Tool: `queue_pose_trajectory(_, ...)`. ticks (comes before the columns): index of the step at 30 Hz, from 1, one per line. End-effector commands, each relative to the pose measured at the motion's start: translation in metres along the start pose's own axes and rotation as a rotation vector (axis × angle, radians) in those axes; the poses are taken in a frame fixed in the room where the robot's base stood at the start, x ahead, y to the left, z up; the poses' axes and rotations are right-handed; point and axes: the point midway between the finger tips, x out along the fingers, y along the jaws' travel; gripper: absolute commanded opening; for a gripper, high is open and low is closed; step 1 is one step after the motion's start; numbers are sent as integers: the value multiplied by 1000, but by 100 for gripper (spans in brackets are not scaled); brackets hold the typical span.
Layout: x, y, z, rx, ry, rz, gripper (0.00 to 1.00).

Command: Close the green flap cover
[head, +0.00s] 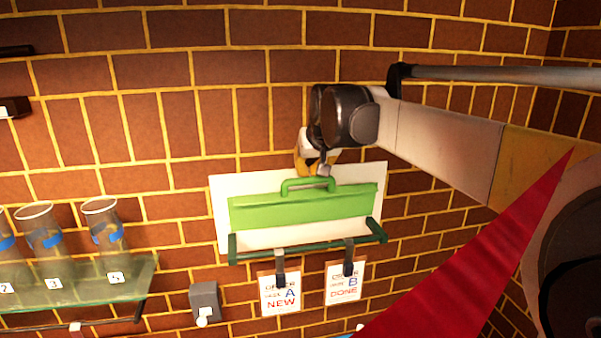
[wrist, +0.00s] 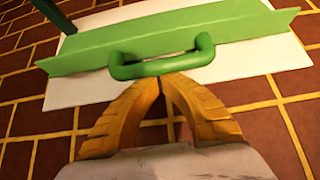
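The green flap cover (head: 300,208) is a long panel in front of a white backing board on the brick wall. It also fills the upper part of the wrist view (wrist: 85,55). Its green loop handle (head: 290,185) is on its upper edge in the head view, and is near in the wrist view (wrist: 127,70). My gripper (head: 320,170) is just above the handle in the head view.
A dark green rail (head: 310,247) runs below the flap. Two clipped cards, A (head: 279,293) and B (head: 345,288), hang under it. A glass shelf (head: 75,297) with several glass vases is at left. A grey switch box (head: 204,300) stands between.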

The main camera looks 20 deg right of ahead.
Motion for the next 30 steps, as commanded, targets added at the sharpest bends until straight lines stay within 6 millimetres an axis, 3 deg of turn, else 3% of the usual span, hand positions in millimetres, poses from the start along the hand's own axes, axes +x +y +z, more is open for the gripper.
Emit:
queue_pose_trajectory(17,-21,0,82,0,484,-1,0)
queue_pose_trajectory(30,-11,6,139,8,878,19,0)
